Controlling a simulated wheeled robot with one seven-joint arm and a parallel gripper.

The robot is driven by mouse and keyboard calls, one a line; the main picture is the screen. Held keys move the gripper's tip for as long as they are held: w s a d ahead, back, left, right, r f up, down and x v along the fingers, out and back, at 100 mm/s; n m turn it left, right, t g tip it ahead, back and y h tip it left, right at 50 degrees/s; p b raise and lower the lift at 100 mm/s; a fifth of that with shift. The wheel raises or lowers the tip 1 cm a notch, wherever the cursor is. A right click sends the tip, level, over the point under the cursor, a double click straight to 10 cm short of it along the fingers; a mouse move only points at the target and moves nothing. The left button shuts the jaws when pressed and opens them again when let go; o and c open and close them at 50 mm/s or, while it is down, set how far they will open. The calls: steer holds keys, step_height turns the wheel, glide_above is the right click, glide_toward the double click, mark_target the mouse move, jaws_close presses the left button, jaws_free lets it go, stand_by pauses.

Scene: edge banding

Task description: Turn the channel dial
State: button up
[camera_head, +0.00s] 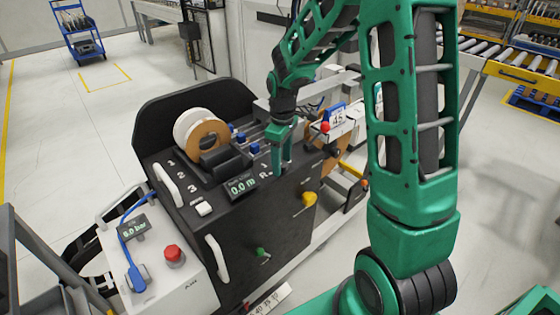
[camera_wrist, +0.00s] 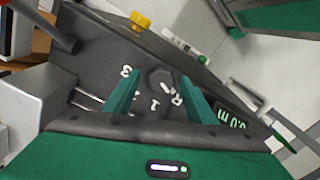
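The channel dial (camera_wrist: 161,80) is a dark knob on the black machine panel, with white marks including 1, 3 and R around it in the wrist view. My gripper (camera_wrist: 160,84) is open, one green finger on either side of the dial in that view. No contact is visible, and the exact height of the fingertips over the panel is hard to tell. In the head view my gripper (camera_head: 282,166) points down over the right part of the machine top, beside the display reading 0.0 m (camera_head: 242,187). The dial is mostly hidden behind the fingers there.
A tape reel (camera_head: 205,133) and blue knobs (camera_head: 254,148) stand left of my gripper. A yellow knob (camera_head: 309,199) is on the machine's front right. A red button (camera_head: 173,254) sits on the grey box at lower left. A sign reading 45 (camera_head: 338,120) stands at right.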

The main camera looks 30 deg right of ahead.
mark_target(282, 163)
steer(key=shift+r, duration=0.1)
step_height(282, 163, up, 11)
steer(key=shift+f, duration=0.2)
stand_by(0.7)
